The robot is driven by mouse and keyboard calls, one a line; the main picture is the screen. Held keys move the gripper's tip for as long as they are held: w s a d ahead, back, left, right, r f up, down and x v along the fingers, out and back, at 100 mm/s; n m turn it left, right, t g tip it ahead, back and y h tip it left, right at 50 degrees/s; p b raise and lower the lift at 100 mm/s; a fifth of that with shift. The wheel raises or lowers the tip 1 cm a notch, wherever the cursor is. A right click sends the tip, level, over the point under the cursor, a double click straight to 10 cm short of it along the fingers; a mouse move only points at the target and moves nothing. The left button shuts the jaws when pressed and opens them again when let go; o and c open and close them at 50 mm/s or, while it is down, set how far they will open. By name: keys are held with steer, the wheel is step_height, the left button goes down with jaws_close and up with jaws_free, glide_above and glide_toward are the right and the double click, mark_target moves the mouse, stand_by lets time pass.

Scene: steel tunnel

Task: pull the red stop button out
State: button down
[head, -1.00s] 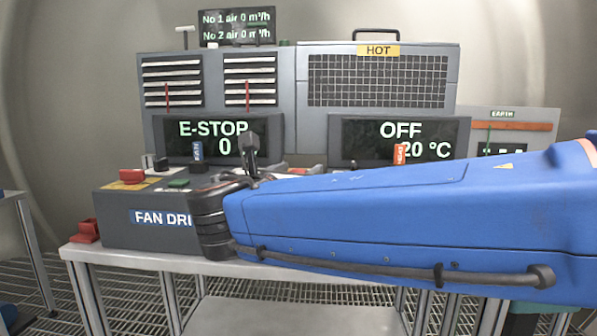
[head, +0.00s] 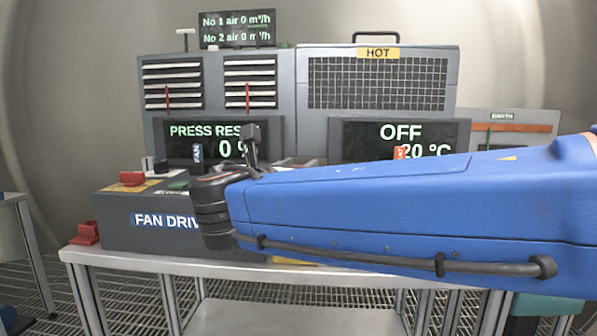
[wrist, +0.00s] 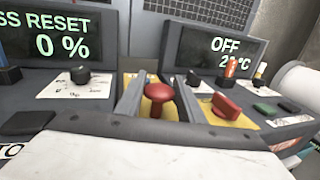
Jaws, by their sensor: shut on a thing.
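The red stop button (wrist: 158,92) is a round mushroom head on a short red stem above a yellow plate, in the middle of the wrist view. The two grey fingers of my gripper (wrist: 159,88) stand on either side of its head, shut on it. In the head view my blue arm hides the button and fingertips. The fan display (head: 207,140) reads PRESS RESET and 0 %; it also shows at the left of the wrist view (wrist: 45,35).
A red switch (wrist: 226,106) on a yellow plate lies close right of my gripper. Black knobs (wrist: 78,78) stand on both panels. The heater display (head: 400,140) reads OFF, 20 °C. Another red control (head: 132,178) is on the fan drive box (head: 150,235). The bench front edge (head: 150,262) is below my arm.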

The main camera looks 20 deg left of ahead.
steer(key=shift+r, duration=0.2)
steer(key=c, duration=1.2)
jaws_free()
steer(key=s, duration=1.7)
steer(key=shift+s+a, duration=0.2)
